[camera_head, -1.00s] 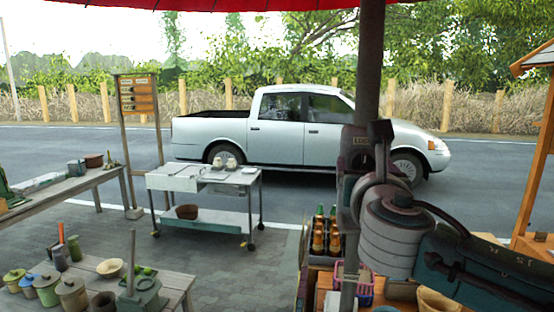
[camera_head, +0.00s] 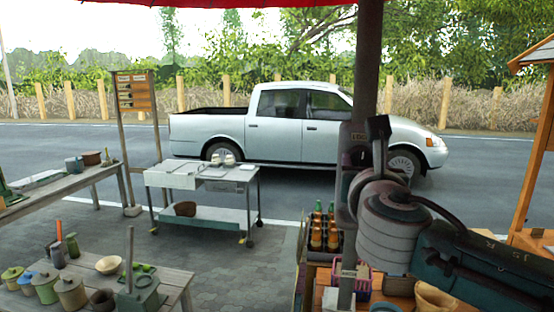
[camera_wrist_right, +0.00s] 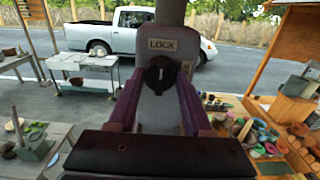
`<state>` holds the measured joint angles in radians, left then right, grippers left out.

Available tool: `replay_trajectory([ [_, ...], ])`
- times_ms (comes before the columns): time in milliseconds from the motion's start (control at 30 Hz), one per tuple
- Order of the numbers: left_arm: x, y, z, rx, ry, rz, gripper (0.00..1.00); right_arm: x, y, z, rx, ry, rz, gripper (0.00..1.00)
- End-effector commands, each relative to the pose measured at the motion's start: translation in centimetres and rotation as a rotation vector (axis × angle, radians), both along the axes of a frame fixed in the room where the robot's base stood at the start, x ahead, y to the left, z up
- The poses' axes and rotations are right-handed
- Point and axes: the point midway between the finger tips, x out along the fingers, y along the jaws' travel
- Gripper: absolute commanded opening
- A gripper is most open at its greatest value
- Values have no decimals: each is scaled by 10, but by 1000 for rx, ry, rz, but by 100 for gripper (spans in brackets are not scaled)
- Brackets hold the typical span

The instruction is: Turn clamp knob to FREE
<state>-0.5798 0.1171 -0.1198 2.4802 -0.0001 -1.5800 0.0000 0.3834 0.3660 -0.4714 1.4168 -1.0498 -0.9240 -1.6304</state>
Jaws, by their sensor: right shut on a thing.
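The clamp plate (camera_wrist_right: 160,105) is a pale grey panel on a dark post, with a LOCK label (camera_wrist_right: 163,44) at its top. The dark clamp knob (camera_wrist_right: 160,72) sits just below that label, with a pale line on it that looks close to upright. My right gripper (camera_wrist_right: 160,80) has its purple fingers on either side of the knob and is shut on it. In the head view the right gripper (camera_head: 362,165) is at the post, and my arm hides most of the plate and the knob. I cannot read a FREE label. My left gripper is not in view.
The post (camera_head: 369,60) rises beside my right arm. A crate of bottles (camera_head: 322,232) stands left of it. A wheeled cart (camera_head: 200,178), a bench with pots (camera_head: 70,293) and a parked pickup (camera_head: 300,130) are farther off. Grey paving (camera_head: 215,265) lies clear.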

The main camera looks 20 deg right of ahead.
Motion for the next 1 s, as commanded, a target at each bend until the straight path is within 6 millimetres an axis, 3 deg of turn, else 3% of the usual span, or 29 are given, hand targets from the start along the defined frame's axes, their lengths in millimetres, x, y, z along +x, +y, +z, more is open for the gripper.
replay_trajectory([
  [467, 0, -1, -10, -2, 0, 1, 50, 0, 0, -2, 108, -67, 0, 0],
  [1000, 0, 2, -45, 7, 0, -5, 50, 0, 0, -3, 525, -323, 0, 0],
])
